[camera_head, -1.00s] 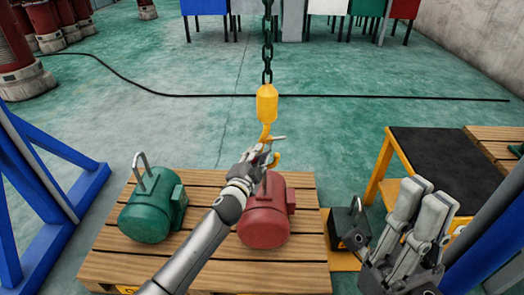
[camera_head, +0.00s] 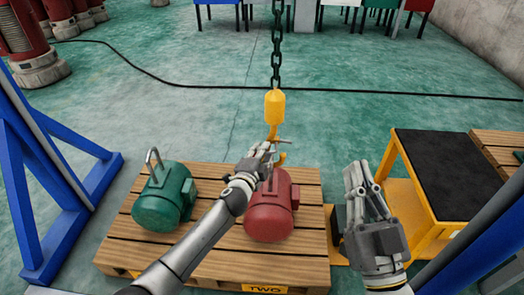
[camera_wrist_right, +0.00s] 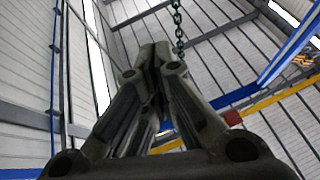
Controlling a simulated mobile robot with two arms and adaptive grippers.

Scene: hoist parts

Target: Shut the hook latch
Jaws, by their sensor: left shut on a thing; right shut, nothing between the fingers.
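The yellow hook (camera_head: 274,104) hangs on a dark chain (camera_head: 277,50) above the red motor (camera_head: 270,208). My left gripper (camera_head: 264,150) is at the lower part of the hook, just above the motor, and is shut on it. Its fingers cover much of the hook, so the latch and the motor's lifting handle cannot be made out clearly. My right gripper (camera_head: 357,172) is shut and empty, to the right of the hook and apart from it. Its closed fingers also show in the right wrist view (camera_wrist_right: 153,65), with the chain (camera_wrist_right: 178,28) beyond.
A green motor (camera_head: 163,201) with an upright handle stands left on the wooden pallet (camera_head: 218,250). A yellow cart (camera_head: 408,190) with a black top stands to the right. A blue frame (camera_head: 55,170) is at left.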

